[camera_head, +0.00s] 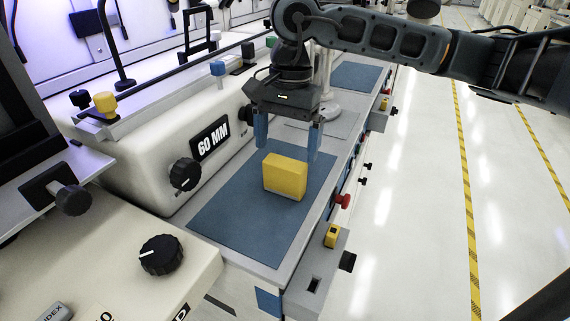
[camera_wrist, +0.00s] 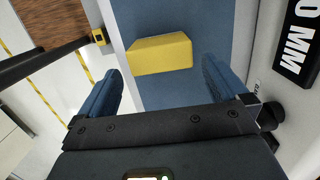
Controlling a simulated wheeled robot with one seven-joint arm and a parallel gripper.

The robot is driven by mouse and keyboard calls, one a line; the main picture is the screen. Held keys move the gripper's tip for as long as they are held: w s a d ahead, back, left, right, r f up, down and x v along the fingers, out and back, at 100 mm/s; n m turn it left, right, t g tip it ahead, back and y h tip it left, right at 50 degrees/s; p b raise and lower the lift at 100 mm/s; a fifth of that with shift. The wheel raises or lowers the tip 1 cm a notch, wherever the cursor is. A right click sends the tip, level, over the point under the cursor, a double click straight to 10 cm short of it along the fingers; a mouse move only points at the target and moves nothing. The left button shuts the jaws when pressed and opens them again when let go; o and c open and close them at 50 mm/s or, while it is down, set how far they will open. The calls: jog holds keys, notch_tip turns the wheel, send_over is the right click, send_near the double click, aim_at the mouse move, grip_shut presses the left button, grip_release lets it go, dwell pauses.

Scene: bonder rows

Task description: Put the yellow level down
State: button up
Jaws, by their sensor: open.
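The yellow level (camera_head: 285,176) is a yellow block that stands on the blue mat (camera_head: 235,220) of the machine bench. In the wrist view the yellow level (camera_wrist: 160,54) lies beyond the fingertips, over the blue mat (camera_wrist: 190,92). My gripper (camera_head: 288,140) is open and empty, just above and behind the level in the head view. Its two blue fingers are spread wide, and the wrist view shows clear space between my gripper's fingers (camera_wrist: 162,85) and the level. The level's underside is hidden.
A white machine housing marked 60 MM (camera_head: 211,139) with a black knob (camera_head: 185,174) borders the mat on the left. A small yellow device (camera_head: 332,236) and a red knob (camera_head: 343,201) are on the right edge. Bare mat lies in front of the level.

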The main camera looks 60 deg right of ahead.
jog(key=shift+d+r, duration=0.2)
jog(key=shift+r, duration=1.75)
